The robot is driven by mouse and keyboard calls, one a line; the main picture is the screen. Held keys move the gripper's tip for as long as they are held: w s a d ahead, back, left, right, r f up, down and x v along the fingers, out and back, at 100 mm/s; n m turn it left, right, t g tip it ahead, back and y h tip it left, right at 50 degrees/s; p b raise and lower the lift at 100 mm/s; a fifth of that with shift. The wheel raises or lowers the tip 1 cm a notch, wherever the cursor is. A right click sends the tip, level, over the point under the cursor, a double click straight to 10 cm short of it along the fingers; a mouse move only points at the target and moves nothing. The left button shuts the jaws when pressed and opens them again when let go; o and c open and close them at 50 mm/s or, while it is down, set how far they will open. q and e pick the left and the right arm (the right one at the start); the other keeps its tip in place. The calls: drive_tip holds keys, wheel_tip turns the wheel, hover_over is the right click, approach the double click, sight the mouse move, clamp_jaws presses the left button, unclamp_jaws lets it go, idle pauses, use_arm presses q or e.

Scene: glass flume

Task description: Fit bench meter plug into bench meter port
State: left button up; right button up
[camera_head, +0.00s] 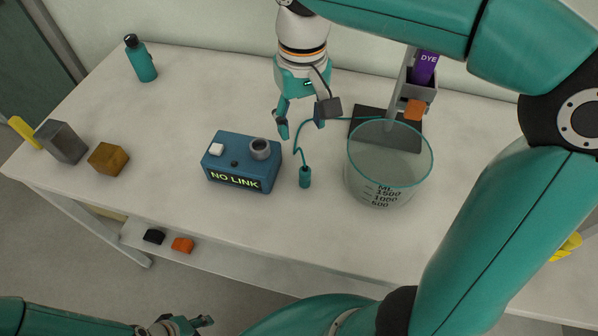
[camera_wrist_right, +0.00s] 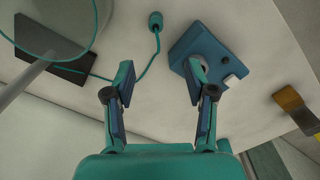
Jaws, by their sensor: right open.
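The bench meter (camera_head: 236,168) is a blue box on the table with a "NO LINK" display, a white button and a grey round port (camera_head: 260,149) on top. The teal plug (camera_head: 305,177) stands on the table just right of the meter, with a teal cable running back behind the beaker. My right gripper (camera_head: 301,128) is open and empty above the table, behind the meter and plug. In the right wrist view, the plug (camera_wrist_right: 155,20) and meter (camera_wrist_right: 203,47) lie beyond the open fingers (camera_wrist_right: 160,85); a finger partly hides the port. My left gripper (camera_head: 190,324) is low at the bottom edge, its jaws unclear.
A glass beaker (camera_head: 386,180) stands right of the plug, before a dark stand base (camera_head: 362,121) with a purple dye holder (camera_head: 425,68). A teal bottle (camera_head: 141,60), grey block (camera_head: 61,142) and ochre block (camera_head: 108,158) are at left. The table's front middle is clear.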

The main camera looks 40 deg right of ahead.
approach(306, 170)
drive_tip(key=f, duration=0.5)
drive_tip(key=shift+w+a+f+b, duration=0.1)
drive_tip(key=shift+w+a+b, duration=0.25)
drive_tip(key=shift+b, duration=0.05)
drive_tip(key=f, duration=0.4)
drive_tip(key=shift+s+d+f, duration=0.3)
drive_tip(key=shift+s+f, duration=0.05)
drive_tip(key=shift+f, duration=0.3)
drive_tip(key=shift+c, duration=0.4)
clamp_jaws()
